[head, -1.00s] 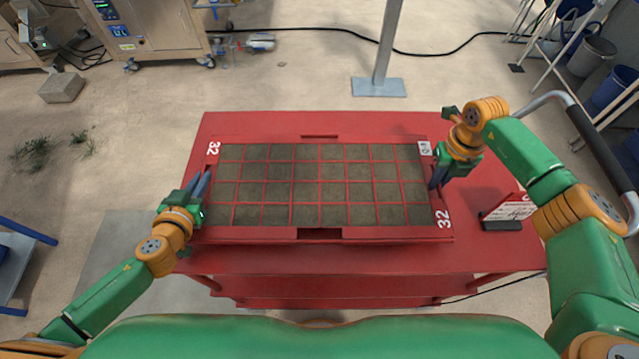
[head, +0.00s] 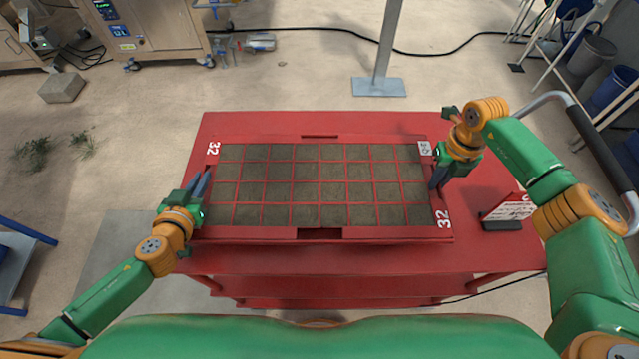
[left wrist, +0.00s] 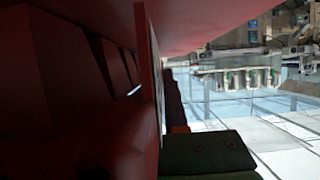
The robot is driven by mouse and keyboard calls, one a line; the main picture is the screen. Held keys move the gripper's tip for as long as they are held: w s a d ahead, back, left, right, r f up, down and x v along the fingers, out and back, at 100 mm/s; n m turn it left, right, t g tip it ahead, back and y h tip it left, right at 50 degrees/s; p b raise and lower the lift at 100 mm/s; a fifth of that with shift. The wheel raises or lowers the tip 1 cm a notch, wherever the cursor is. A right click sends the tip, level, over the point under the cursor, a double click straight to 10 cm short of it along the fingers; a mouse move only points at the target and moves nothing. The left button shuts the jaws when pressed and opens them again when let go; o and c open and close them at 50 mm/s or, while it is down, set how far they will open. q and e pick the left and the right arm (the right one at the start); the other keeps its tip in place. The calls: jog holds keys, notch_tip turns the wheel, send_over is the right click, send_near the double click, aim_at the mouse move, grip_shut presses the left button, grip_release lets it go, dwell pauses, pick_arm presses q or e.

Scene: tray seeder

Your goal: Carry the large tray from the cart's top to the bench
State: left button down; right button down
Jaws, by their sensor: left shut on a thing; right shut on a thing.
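The large red tray (head: 262,234) lies over the top of the red cart (head: 300,262). Its grid of square cells is filled with brown soil, and "32" is marked at two corners. My left gripper (head: 204,186) is shut on the tray's left end. My right gripper (head: 437,178) is shut on the tray's right end. In the left wrist view a red wall (left wrist: 150,80) stands close in front of the camera, beside a dark gripper part (left wrist: 210,150). I cannot tell whether the tray touches the cart top. No bench is clearly seen in the head view.
A small sign (head: 508,212) on a dark base stands on the cart's right side. The cart's handle (head: 602,150) is at the right. A grey post (head: 384,60) stands behind the cart.

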pick_arm(q)
jog(key=shift+w+r, duration=0.1)
jog(key=shift+r, duration=0.1)
pick_arm(e)
jog(key=shift+w+r, duration=0.1)
jog(key=shift+r, duration=0.05)
